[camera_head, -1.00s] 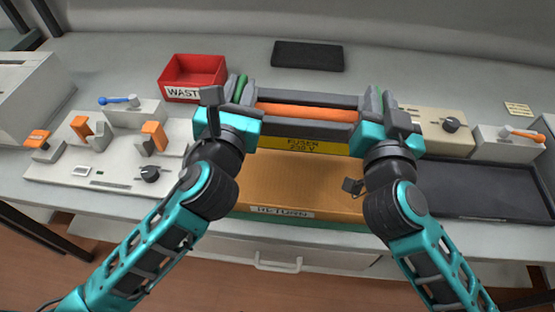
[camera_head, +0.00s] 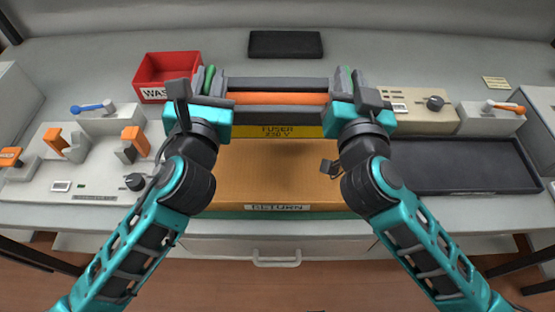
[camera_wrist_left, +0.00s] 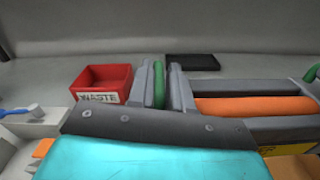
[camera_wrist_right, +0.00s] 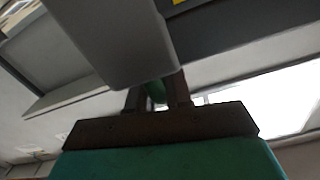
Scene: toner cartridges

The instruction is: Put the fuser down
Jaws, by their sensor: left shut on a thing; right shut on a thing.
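The fuser (camera_head: 280,98) is a long grey unit with an orange roller, a yellow label reading FUSER 230 V and a green handle at each end. My left gripper (camera_head: 209,82) is shut on its left green handle, and this grip also shows in the left wrist view (camera_wrist_left: 159,86). My right gripper (camera_head: 346,82) is shut on the right green handle, partly seen in the right wrist view (camera_wrist_right: 155,92). The fuser is level and sits at the far side of a brown box (camera_head: 265,175) labelled RETURN. I cannot tell whether it touches the box.
A red WASTE bin (camera_head: 165,70) stands behind left. A black pad (camera_head: 285,44) lies at the back. A dark tray (camera_head: 455,166) lies at the right, with a beige panel with a knob (camera_head: 420,106) behind it. A white panel with orange levers (camera_head: 85,165) is at the left.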

